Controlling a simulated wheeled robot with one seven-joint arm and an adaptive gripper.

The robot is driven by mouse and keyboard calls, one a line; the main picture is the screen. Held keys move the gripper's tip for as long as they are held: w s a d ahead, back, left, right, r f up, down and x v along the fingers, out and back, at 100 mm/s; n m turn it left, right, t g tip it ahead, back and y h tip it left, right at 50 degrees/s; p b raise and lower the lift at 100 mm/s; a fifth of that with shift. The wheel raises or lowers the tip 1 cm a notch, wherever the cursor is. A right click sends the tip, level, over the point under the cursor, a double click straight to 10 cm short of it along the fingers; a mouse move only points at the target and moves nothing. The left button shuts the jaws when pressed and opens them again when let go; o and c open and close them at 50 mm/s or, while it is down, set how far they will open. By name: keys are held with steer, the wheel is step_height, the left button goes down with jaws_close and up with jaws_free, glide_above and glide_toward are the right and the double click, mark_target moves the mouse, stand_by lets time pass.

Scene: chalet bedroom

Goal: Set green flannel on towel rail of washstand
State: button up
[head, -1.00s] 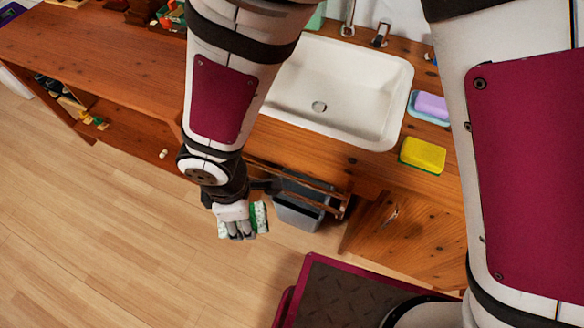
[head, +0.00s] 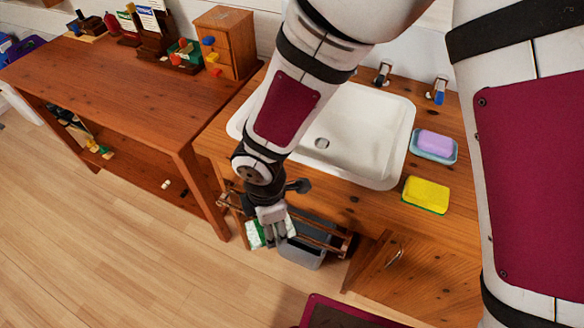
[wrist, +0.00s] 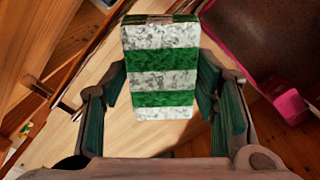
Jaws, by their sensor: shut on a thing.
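The green flannel, striped green and white, is between my fingers in the wrist view (wrist: 160,78). My gripper (wrist: 160,100) is shut on it. In the head view my gripper (head: 272,222) is low in front of the washstand (head: 365,205), with the flannel (head: 255,236) showing at its left side. The wooden towel rail (head: 325,241) runs along the washstand's front below the basin. My gripper and the flannel overlap its left part in the picture. A brown strip crosses the flannel's top end in the wrist view; I cannot tell whether the flannel touches the rail.
A grey bin (head: 303,253) stands below the rail. A cabinet door (head: 372,262) is to its right. A wooden table (head: 130,85) stands left. On the washstand are a white basin (head: 385,150), a yellow sponge (head: 427,194) and purple soap (head: 436,143). Floor at left is clear.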

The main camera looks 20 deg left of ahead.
steer(key=w, duration=0.4)
steer(key=shift+w+d, duration=0.2)
steer(key=shift+f, duration=0.8)
steer(key=shift+f, duration=0.15)
steer(key=o, duration=0.7)
step_height(320, 180, up, 12)
steer(key=shift+r+p, duration=0.2)
steer(key=shift+p, duration=0.6)
